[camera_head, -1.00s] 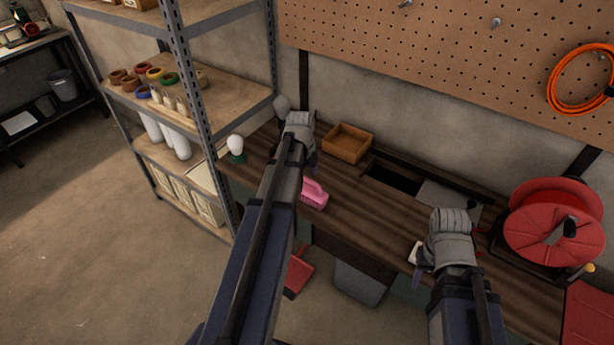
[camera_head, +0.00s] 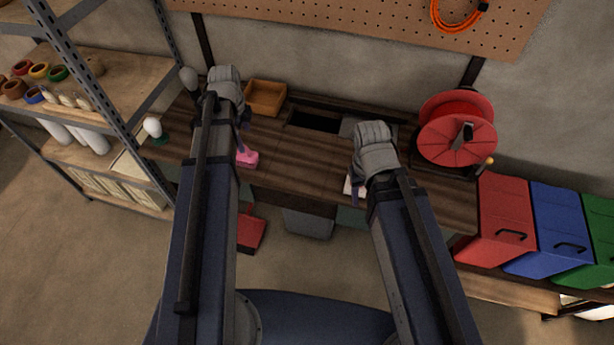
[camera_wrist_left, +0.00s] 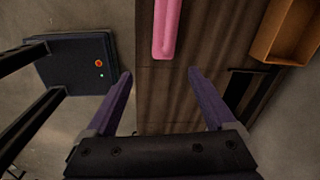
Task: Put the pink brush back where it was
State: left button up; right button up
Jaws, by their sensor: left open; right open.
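The pink brush (camera_head: 245,157) lies on the dark wooden bench (camera_head: 285,155), partly hidden by my left arm in the head view. The brush also shows at the top of the left wrist view (camera_wrist_left: 167,28), beyond the fingertips and not between them. My left gripper (camera_wrist_left: 160,73) is open and empty. In the head view my left gripper (camera_head: 243,118) is over the bench, near the brush, mostly hidden by its wrist. My right gripper (camera_head: 354,192) is open near the bench's front edge, close to a small white item (camera_head: 348,186) partly hidden by it.
A wooden tray (camera_head: 266,97) sits at the back of the bench beside a dark opening (camera_head: 313,121). A red reel (camera_head: 457,140) stands at the right end. A metal shelf (camera_head: 120,75) stands at left. Red, blue and green bins (camera_head: 507,212) stand at right.

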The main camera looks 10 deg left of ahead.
pick_arm(q)
jog(key=s+d+n, duration=0.6)
jog(key=s+d, duration=0.1)
jog(key=d, duration=0.5)
jog(key=s+d+n+g+y, duration=0.1)
jog(key=s+d+n, duration=0.6)
jog(key=d, duration=0.6)
